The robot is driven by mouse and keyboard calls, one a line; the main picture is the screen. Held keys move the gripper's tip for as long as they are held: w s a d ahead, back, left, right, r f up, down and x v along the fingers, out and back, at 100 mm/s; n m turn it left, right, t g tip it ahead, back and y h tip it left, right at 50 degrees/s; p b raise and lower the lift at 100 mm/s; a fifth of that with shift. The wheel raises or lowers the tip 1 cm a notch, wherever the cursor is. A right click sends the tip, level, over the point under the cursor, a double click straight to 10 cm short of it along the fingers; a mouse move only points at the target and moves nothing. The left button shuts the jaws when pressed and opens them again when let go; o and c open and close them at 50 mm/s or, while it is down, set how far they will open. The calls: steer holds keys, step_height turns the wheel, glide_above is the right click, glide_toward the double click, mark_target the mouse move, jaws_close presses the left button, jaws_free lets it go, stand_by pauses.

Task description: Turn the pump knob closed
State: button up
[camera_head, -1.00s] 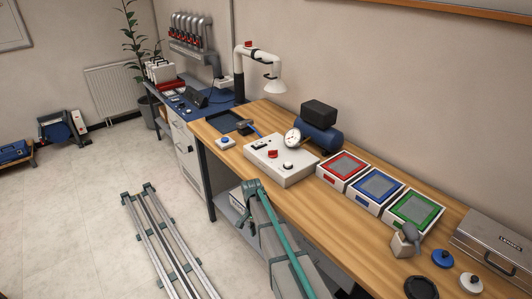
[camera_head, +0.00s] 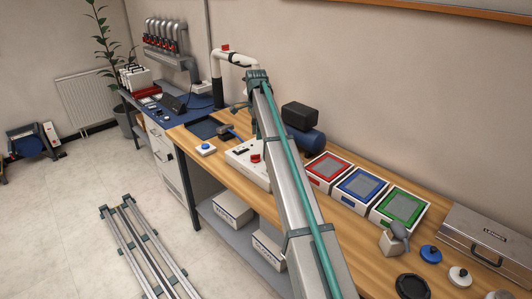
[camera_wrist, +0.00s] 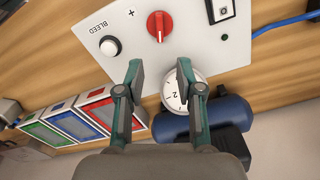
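A white control box (camera_head: 241,153) sits on the wooden bench, and its top panel fills the upper wrist view (camera_wrist: 196,48). It carries a red knob (camera_wrist: 160,26) with a white pointer line, also seen in the head view (camera_head: 255,158). A round white button (camera_wrist: 110,46) marked BLEED is beside it. No pump label is readable. My gripper (camera_wrist: 160,68) is open and empty, its two fingers apart above the panel's edge. The red knob lies beyond the fingertips, untouched. In the head view my arm covers part of the box.
A round gauge (camera_wrist: 174,95) shows between and behind my fingers, near a blue tank (camera_wrist: 218,116). Red (camera_head: 327,167), blue (camera_head: 361,185) and green (camera_head: 401,206) framed trays line the bench to the right. A blue-topped button (camera_head: 206,148) stands left of the box.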

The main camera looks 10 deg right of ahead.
mark_target(255, 157)
step_height(255, 157, down, 10)
steer(key=p, duration=0.2)
steer(key=shift+a+f+p, duration=0.1)
steer(key=shift+p, duration=0.2)
jaws_close()
